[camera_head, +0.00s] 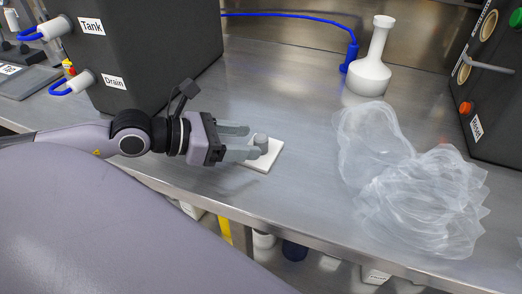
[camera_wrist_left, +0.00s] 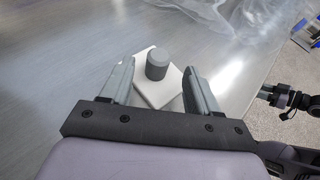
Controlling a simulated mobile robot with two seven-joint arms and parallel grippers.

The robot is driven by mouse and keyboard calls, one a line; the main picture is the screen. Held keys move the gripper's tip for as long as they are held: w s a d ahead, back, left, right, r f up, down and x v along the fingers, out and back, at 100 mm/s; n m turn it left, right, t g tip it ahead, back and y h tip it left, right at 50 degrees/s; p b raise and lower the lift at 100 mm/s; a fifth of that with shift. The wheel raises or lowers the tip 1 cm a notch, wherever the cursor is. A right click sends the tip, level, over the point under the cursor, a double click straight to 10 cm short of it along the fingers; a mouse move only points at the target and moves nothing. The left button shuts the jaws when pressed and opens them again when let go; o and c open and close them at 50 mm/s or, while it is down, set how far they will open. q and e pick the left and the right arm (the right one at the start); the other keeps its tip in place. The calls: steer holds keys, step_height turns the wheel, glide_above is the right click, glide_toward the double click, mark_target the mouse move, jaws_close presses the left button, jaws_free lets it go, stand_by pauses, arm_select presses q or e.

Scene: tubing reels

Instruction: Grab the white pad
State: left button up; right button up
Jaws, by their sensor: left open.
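The white pad (camera_head: 265,163) is a flat square plate with a short grey cylindrical knob (camera_head: 261,142) on it. It lies on the steel bench near the front edge. My left gripper (camera_head: 250,142) is open, low over the pad, with a finger on either side of the knob. In the left wrist view the knob (camera_wrist_left: 156,64) stands between and slightly beyond the fingertips, and the plate (camera_wrist_left: 150,95) shows below it. My right gripper is not clearly seen in the head view; a dark arm part (camera_wrist_left: 283,97) shows in the left wrist view.
A dark box (camera_head: 150,50) labelled Tank and Drain stands behind my left arm. A white flask (camera_head: 371,65) stands at the back. Bench between pad and tubing is clear.

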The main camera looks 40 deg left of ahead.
arm_select(q)
steer(key=shift+b+x, duration=0.5)
steer(key=shift+x, duration=1.05)
jaws_close()
